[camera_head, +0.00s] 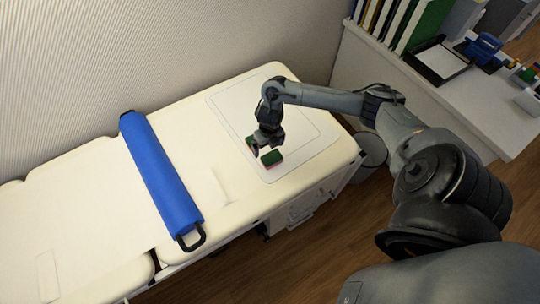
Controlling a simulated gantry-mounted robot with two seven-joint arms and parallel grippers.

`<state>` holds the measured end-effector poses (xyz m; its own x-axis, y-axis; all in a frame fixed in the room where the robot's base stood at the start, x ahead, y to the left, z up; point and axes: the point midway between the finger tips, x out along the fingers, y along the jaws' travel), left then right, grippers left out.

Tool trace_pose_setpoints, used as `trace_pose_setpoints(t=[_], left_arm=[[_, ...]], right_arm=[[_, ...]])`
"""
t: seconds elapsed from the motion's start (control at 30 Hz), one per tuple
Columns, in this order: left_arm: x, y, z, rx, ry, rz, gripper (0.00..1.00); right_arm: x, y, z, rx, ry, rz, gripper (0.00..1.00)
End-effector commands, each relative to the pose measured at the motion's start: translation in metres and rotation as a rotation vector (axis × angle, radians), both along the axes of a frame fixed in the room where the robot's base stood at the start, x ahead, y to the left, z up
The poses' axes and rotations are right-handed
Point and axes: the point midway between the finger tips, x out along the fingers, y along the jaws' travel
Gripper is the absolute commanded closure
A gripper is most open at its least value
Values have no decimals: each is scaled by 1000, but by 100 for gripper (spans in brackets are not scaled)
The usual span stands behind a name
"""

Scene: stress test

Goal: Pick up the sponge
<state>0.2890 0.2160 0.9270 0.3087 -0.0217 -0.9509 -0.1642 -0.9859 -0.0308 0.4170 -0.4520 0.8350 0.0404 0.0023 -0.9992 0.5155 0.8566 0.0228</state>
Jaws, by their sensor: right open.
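A small sponge (272,158), dark green on top with a reddish side, lies on the white mat (300,158) at the right end of the cream padded table. My right gripper (258,150) points down just above and beside it, with its jaws open. A second green and red piece (249,141) shows partly behind the gripper; I cannot tell if it is a separate sponge. My left gripper is not in view.
A blue bolster (160,175) with black handles lies across the padded table (90,215) to the left. A white shelf (440,95) with binders and a tray stands at right. A bin (371,150) stands beside the table end.

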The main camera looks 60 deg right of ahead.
Motion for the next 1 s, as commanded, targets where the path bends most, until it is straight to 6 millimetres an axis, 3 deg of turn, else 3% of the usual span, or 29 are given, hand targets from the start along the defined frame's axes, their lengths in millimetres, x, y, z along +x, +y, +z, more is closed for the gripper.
trace_pose_setpoints(t=[0.07, 0.17, 0.4, 0.67, 1.0], left_arm=[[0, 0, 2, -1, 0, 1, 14], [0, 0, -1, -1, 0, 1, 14], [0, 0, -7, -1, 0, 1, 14], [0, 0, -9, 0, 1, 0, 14], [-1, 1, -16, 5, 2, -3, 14]], right_arm=[[-4, -13, 4, -4, 28, 15, 0], [-7, -18, -5, -3, 42, 23, 0], [-7, -18, -37, -3, 43, 24, 0], [-7, -17, -50, -3, 41, 23, 0], [-9, -14, -91, -4, 41, 22, 0]])
